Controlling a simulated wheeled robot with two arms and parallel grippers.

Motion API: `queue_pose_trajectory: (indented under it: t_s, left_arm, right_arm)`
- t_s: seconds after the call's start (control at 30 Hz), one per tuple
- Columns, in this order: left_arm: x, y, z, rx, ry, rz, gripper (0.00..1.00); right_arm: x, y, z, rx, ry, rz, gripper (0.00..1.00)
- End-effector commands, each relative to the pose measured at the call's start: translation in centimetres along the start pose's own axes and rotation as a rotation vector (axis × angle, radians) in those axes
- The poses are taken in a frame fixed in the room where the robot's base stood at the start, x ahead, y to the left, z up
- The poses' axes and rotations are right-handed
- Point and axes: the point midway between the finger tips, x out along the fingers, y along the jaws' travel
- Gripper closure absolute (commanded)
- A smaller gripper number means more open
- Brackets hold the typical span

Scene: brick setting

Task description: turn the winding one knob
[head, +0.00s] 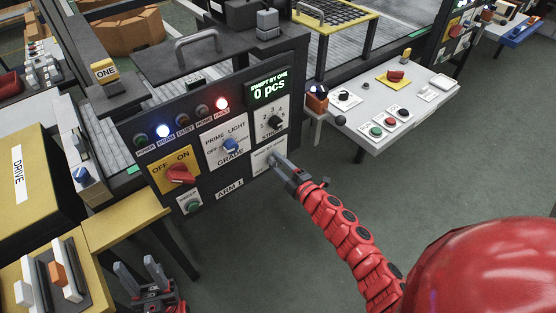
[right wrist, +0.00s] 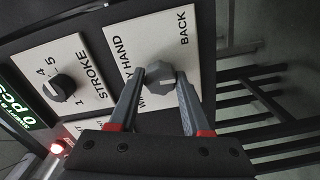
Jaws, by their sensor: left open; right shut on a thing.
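A grey faceted knob (right wrist: 160,79) sits on a white plate (right wrist: 125,45) reading "HAND" and "BACK" in the right wrist view, with part of the lettering hidden. My right gripper (right wrist: 160,85) has one finger on each side of this knob and is shut on it. In the head view my right gripper (head: 275,163) reaches the white plate (head: 262,154) at the lower right of the dark control panel and hides most of the knob. A yellow tag (head: 104,71) reads "ONE" at the machine's upper left. My left gripper (head: 140,275) is open and empty at the lower left.
The panel also has a red OFF/ON switch (head: 180,174), a blue PRIME/LIGHT/GRADE knob (head: 230,145), a black STROKE knob (head: 275,122) and a display (head: 268,90) reading 0 pcs. A yellow ledge (head: 125,225) stands left. The floor below the panel is clear.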

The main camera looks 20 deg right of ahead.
Motion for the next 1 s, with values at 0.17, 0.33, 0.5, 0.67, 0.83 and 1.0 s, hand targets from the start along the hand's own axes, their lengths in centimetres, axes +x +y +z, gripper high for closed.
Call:
queue_pose_trajectory:
  t_s: [0.17,0.33,0.5,0.67,0.83,1.0]
  left_arm:
    - [0.72,-0.04,-0.13,0.000,0.000,0.000,0.53]
    - [0.92,-0.05,-0.15,0.000,0.000,0.000,0.53]
    - [0.95,-0.05,-0.16,0.000,0.000,0.000,0.53]
    - [0.94,-0.05,-0.16,0.000,0.000,0.000,0.53]
    - [0.93,-0.05,-0.16,0.000,0.000,0.000,0.53]
    - [0.94,-0.05,-0.16,0.000,0.000,0.000,0.53]
  right_arm:
    - [-0.06,-0.01,0.12,0.073,-0.004,-0.002,1.00]
    - [-0.07,-0.08,0.12,0.109,-0.003,-0.002,1.00]
    - [-0.07,-0.12,0.11,0.120,-0.002,-0.001,1.00]
    - [-0.07,-0.14,0.11,0.120,-0.002,-0.002,1.00]
    - [-0.07,-0.15,0.11,0.119,-0.002,-0.002,0.46]
    - [-0.05,-0.10,0.08,0.119,-0.002,-0.001,0.22]
